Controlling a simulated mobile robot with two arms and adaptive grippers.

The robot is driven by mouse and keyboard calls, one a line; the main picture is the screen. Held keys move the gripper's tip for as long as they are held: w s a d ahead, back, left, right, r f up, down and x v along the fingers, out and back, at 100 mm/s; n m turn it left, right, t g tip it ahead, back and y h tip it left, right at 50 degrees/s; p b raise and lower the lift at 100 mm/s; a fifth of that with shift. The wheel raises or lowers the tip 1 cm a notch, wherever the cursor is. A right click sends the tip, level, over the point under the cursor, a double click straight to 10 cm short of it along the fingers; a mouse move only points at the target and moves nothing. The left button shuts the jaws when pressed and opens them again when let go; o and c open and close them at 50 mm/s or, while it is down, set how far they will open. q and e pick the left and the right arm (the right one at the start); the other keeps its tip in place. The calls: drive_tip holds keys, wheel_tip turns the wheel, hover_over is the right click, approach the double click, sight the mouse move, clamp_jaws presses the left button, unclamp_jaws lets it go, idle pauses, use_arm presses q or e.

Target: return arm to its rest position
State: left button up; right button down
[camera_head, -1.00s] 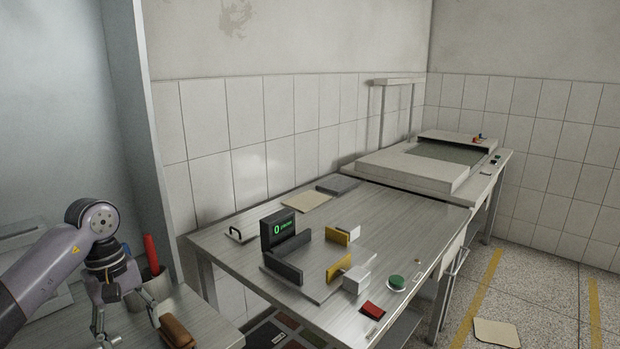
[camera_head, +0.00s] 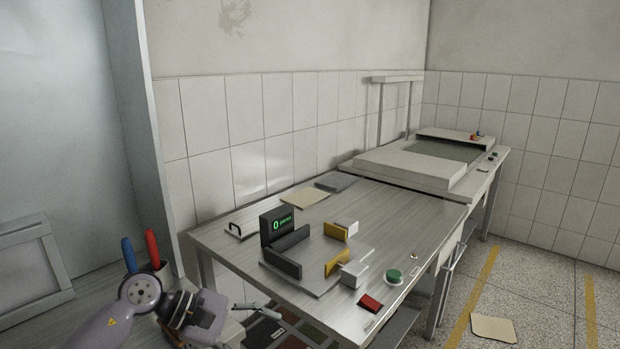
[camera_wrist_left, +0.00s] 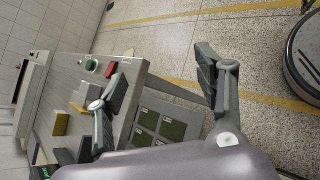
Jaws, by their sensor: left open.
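My left arm comes in low at the left of the head view. Its gripper (camera_head: 258,306) is in front of the near edge of the metal table (camera_head: 215,236), partly cut by the arm's own wrist. In the left wrist view the two fingers of my left gripper (camera_wrist_left: 160,88) stand wide apart with nothing between them. Beyond them show the speckled floor and the table, which carries a green button (camera_wrist_left: 91,65). My right gripper is in neither view.
The table holds a fixture with a green display (camera_head: 278,225), yellow blocks (camera_head: 337,263), a green button (camera_head: 393,276) and a red switch (camera_head: 370,302). Red (camera_head: 152,247) and blue (camera_head: 129,254) handles stand beside my left arm. A paper sheet (camera_head: 493,329) lies on open floor.

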use_arm(q)
drive_tip(key=s+d+r+n+t+h, duration=0.1)
drive_tip(key=d+r+n+t+h, duration=0.2)
drive_tip(key=d+r+n+h, duration=0.25)
wheel_tip(320, 180, up, 5)
drive_tip(key=w+a+n+t, duration=0.25)
drive_tip(key=n+t, duration=0.75)
drive_tip(key=n, duration=0.5)
drive_tip(key=s+a+f+n+t+y, duration=0.1)
drive_tip(key=s+a+f+n+y, duration=0.1)
drive_tip(key=a+f+n+y, duration=0.85)
drive_tip(key=s+a+f+n+y, duration=0.2)
drive_tip(key=a+f+n+y, duration=0.35)
drive_tip(key=n, duration=1.05)
drive_tip(key=s+d+f+n+g+y, duration=0.1)
drive_tip(key=s+f+n+g, duration=0.45)
drive_tip(key=s+f, duration=0.5)
drive_tip(key=s+f+n+g, duration=0.5)
drive_tip(key=s+f+g, duration=0.2)
drive_tip(key=s, duration=0.7)
wheel_tip(320, 180, down, 24)
drive_tip(key=s, duration=0.1)
drive_tip(key=s+a+f+m+g, duration=0.1)
drive_tip(key=s+a+f+g, duration=0.1)
drive_tip(key=s+f, duration=1.4)
drive_tip(key=shift+s+a+f, duration=0.4)
drive_tip(key=shift+s+a, duration=0.05)
drive_tip(key=shift+s, duration=0.1)
